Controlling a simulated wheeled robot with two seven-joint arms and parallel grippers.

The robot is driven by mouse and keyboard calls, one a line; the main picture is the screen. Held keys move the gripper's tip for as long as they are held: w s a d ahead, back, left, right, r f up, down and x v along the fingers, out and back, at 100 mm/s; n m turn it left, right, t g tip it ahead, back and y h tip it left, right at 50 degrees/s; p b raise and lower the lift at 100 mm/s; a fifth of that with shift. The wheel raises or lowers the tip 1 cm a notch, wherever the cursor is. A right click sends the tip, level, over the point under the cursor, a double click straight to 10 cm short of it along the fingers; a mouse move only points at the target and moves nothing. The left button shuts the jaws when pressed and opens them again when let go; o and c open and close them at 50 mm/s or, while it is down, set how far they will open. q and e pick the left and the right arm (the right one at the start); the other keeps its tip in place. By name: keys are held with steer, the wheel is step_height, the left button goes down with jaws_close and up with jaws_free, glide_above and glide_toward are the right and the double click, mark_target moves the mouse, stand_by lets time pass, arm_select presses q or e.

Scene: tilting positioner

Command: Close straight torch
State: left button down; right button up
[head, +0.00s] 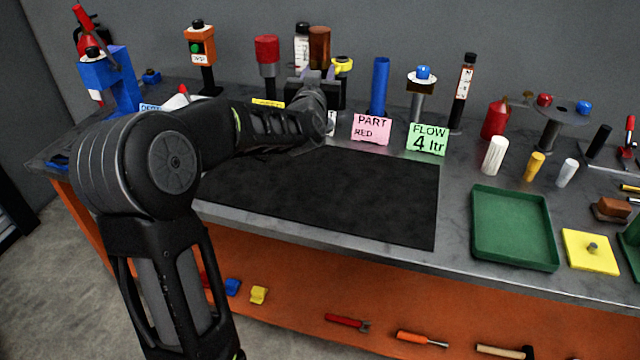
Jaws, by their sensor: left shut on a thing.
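My left arm comes in from the lower left and reaches over the bench to the back row. My left gripper (319,74) is there, its fingertips pointing away from me. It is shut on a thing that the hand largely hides. A brown upright cylinder (319,42) shows just above and between the fingertips; I cannot tell whether it is the held thing. A labelled white cylinder with a dark cap (302,42) stands left of it, and a yellow ring-like part (342,65) is at the right. I cannot make out which item is the straight torch. My right gripper is not in view.
A red-topped post (267,50) stands left of the gripper, a blue cylinder (380,85) right of it. Pink (371,129) and green (427,139) cards stand in front. The black mat (350,195) is clear. A green tray (513,225) lies empty at right.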

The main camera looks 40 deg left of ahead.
arm_select(q)
steer(key=f+b, duration=0.6)
steer(key=f, duration=0.1)
steer(key=shift+w+a, duration=0.1)
steer(key=shift+w, duration=0.15)
steer(key=shift+f, duration=3.25)
step_height(320, 180, down, 3)
steer(key=shift+f+p, duration=0.2)
steer(key=shift+p, duration=0.1)
steer(key=shift+f, duration=0.1)
